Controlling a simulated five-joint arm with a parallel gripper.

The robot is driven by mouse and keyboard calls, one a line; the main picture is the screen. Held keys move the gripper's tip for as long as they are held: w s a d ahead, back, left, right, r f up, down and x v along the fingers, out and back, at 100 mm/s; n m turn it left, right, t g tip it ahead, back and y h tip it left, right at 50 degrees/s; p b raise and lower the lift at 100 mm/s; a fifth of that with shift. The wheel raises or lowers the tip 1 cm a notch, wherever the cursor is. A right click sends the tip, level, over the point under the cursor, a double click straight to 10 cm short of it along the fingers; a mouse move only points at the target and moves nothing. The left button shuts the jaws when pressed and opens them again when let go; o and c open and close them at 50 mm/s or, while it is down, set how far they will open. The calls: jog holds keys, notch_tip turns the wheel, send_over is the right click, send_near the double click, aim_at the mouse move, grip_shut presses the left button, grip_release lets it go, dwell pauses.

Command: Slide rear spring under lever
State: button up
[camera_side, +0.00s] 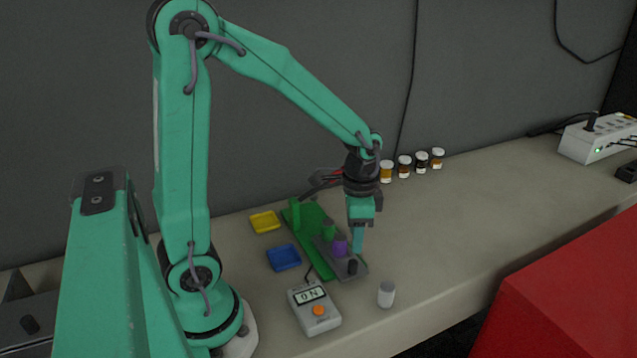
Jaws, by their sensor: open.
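My gripper (357,246) points down over the right side of the dyno, close to a purple block (340,246). Its jaws look open, though the gap between the fingers is hard to see from here. The dyno has a green base (317,262) with a green upright post (294,213) at its far left end. A grey plate (328,250) lies along its right side and carries a small green piece (329,230), the purple block and a black knob (352,267). I cannot tell which part is the rear spring or the lever.
A yellow tray (264,222) and a blue tray (284,257) lie left of the dyno. A grey meter (314,310) and a white-capped vial (386,294) stand in front. Several small jars (404,167) stand behind. The bench to the right is clear up to a power strip (598,137).

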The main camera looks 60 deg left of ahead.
aim_at(354, 262)
jog(key=shift+f, duration=3.7)
jog(key=shift+c, duration=0.2)
grip_shut()
